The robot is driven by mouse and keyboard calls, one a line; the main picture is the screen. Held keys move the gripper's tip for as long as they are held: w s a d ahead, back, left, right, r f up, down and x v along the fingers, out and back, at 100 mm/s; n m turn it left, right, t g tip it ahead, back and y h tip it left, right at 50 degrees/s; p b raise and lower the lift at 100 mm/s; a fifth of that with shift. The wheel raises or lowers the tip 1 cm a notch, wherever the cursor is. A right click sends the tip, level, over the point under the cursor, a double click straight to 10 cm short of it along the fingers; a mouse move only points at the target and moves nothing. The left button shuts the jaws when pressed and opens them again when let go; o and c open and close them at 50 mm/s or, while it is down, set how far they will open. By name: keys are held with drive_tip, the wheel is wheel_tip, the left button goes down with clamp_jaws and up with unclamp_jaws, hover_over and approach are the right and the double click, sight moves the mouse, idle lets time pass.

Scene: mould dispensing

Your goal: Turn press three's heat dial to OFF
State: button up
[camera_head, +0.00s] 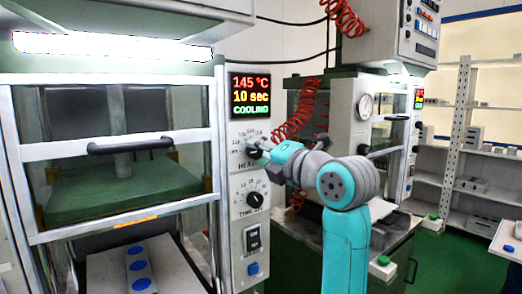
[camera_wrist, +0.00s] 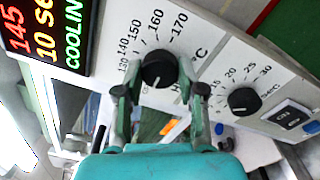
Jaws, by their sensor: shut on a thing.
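The near press has a black round heat dial (camera_head: 254,150) on its white side panel, below the display (camera_head: 250,95) that reads 145 °C, 10 sec, COOLING. In the wrist view the heat dial (camera_wrist: 160,69) sits inside a printed temperature scale that shows 130 to 170. My gripper (camera_head: 265,153) reaches it from the right in the head view. In the wrist view my gripper (camera_wrist: 160,88) has one finger on each side of the dial and is shut on it. The dial's exact setting is too small to read.
A black time dial (camera_wrist: 244,101) sits beside the heat dial, with a switch (camera_head: 253,238) and a blue button (camera_head: 253,268) below it. The press door has a black handle (camera_head: 130,145). A second press (camera_head: 358,110) stands behind my arm, and a shelf (camera_head: 470,130) at right.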

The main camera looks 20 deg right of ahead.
drive_tip(key=shift+s+r, duration=0.1)
drive_tip(key=shift+r, duration=0.25)
drive_tip(key=o, duration=1.1)
drive_tip(key=shift+c, duration=0.2)
drive_tip(key=shift+o, duration=0.4)
drive_tip(key=shift+f, duration=0.15)
drive_tip(key=v, duration=1.2)
drive_tip(key=shift+s, duration=0.1)
